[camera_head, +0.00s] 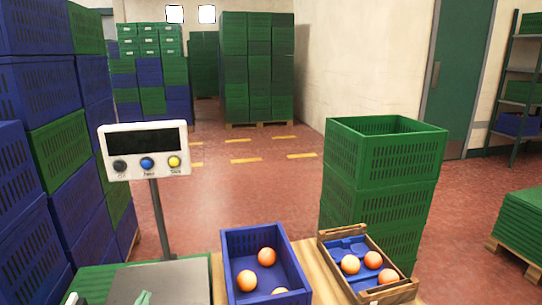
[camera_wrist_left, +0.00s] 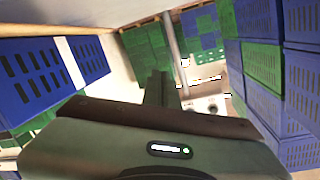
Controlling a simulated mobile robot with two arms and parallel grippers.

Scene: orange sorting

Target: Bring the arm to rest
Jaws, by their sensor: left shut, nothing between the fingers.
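My left gripper (camera_head: 143,298) shows only as a small greenish tip at the bottom edge of the head view, in front of the scale's grey plate (camera_head: 180,283). In the left wrist view its fingers (camera_wrist_left: 158,88) are together, with nothing between them. Most of the left arm is out of the head view. My right gripper is in neither view. A blue crate (camera_head: 232,258) on the table holds several oranges (camera_head: 267,257). A wooden box (camera_head: 411,287) with a blue insert to its right also holds several oranges (camera_head: 350,264).
The scale's display (camera_head: 146,171) stands on a pole behind the plate. Stacked blue and green crates (camera_head: 65,150) line the left side. A green crate stack (camera_head: 385,165) stands behind the wooden box. Open red floor (camera_head: 230,200) lies beyond the table.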

